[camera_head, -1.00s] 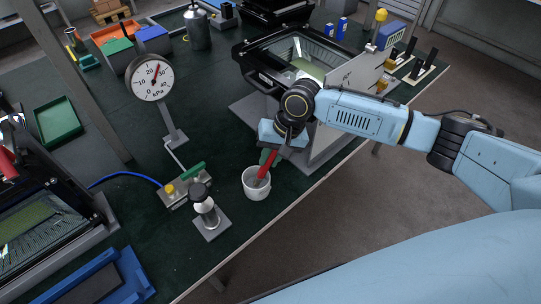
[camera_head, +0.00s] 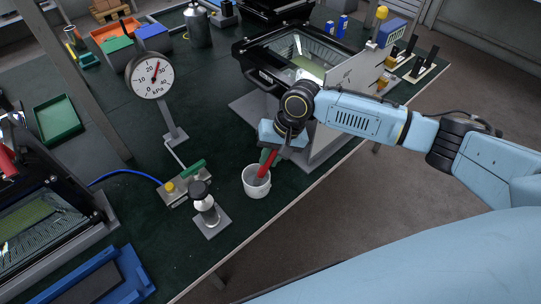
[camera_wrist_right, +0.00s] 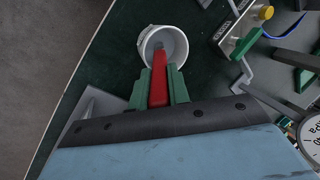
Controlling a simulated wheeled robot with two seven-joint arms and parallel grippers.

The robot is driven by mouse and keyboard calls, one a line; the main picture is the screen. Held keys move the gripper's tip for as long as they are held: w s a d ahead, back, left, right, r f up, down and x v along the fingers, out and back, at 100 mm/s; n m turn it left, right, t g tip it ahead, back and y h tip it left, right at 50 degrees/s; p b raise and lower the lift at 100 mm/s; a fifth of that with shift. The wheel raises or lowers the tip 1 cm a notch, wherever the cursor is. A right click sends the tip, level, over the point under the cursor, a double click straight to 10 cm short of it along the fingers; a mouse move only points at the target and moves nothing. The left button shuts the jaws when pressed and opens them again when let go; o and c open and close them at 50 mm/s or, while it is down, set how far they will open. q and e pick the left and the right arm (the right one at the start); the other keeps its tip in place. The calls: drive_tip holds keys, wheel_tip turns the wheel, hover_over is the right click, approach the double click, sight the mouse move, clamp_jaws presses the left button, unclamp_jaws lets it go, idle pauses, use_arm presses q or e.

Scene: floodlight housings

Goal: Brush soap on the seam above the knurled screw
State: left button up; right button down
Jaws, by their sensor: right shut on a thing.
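My right gripper (camera_head: 267,158) is shut on a brush with a red handle (camera_head: 262,170), over a white cup (camera_head: 256,187) near the table's front edge. In the right wrist view the green fingers (camera_wrist_right: 158,88) hold the red handle (camera_wrist_right: 158,80), and its lower end is inside the cup (camera_wrist_right: 163,40). Whether the bristles touch the contents cannot be told. Floodlight housings stand on the table, one behind my right gripper (camera_head: 300,60) and one at the left edge (camera_head: 40,225). I cannot make out the knurled screw or its seam. My left gripper is not in view.
A pressure gauge (camera_head: 151,76) on a stand and a valve block with a green lever (camera_head: 186,180) are left of the cup. A green tray (camera_head: 57,119) lies farther left on the table.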

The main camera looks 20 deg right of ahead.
drive_tip(key=shift+s+f+p, duration=0.2)
drive_tip(key=shift+f+p, duration=0.05)
drive_tip(key=shift+p, duration=0.35)
idle(1.9)
drive_tip(key=r+p, duration=0.3)
drive_tip(key=p, duration=0.1)
drive_tip(key=r+p, duration=0.4)
drive_tip(key=p, duration=0.1)
drive_tip(key=shift+w+r, duration=0.2)
drive_tip(key=shift+r, duration=0.05)
idle(0.9)
